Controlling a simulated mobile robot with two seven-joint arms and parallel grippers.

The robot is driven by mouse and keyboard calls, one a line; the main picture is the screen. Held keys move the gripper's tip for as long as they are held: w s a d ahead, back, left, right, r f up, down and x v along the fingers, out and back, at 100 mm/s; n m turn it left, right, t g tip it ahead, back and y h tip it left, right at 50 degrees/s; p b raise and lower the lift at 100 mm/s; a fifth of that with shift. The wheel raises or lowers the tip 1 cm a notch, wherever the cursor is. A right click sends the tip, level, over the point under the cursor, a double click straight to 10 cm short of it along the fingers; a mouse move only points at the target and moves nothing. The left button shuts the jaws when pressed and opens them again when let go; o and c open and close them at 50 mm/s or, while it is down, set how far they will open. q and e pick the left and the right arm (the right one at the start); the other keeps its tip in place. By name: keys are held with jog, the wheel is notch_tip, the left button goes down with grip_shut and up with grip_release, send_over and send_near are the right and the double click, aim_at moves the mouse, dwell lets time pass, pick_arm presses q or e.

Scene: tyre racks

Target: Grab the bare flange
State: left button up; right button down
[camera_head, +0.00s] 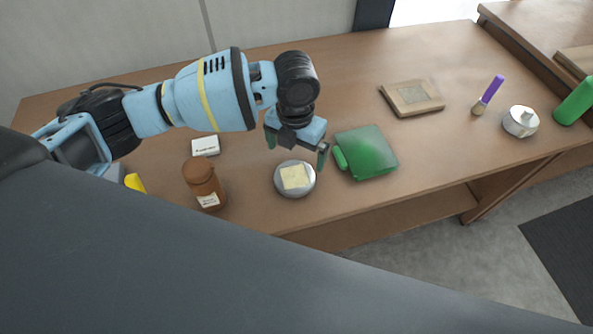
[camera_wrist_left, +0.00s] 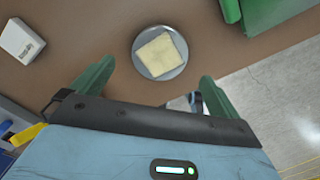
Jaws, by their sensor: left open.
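A round grey metal disc (camera_head: 296,194) with a pale yellow square on top lies near the front edge of the wooden table. It also shows in the left wrist view (camera_wrist_left: 175,70), just beyond and between the fingertips. A second round silver piece (camera_head: 521,121) with a pale raised top stands at the right of the table. I cannot tell for sure which of the two is the bare flange. My left gripper (camera_head: 297,150) is open and empty, pointing down above the disc with the yellow square, with its fingers apart from it. My right gripper is not in view.
A brown jar (camera_head: 202,182) and a small white box (camera_head: 205,146) stand left of the disc. A green folded item (camera_head: 370,152) lies close on its right. A tan flat piece (camera_head: 411,97), a purple-handled tool (camera_head: 490,91) and a green bottle (camera_head: 576,101) are farther right.

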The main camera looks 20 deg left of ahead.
aim_at(295, 176)
pick_arm(q)
jog(key=shift+f, duration=1.4)
jog(key=f, duration=0.2)
jog(key=s+f, duration=0.1)
jog(key=f, duration=0.1)
jog(key=shift+f, duration=0.5)
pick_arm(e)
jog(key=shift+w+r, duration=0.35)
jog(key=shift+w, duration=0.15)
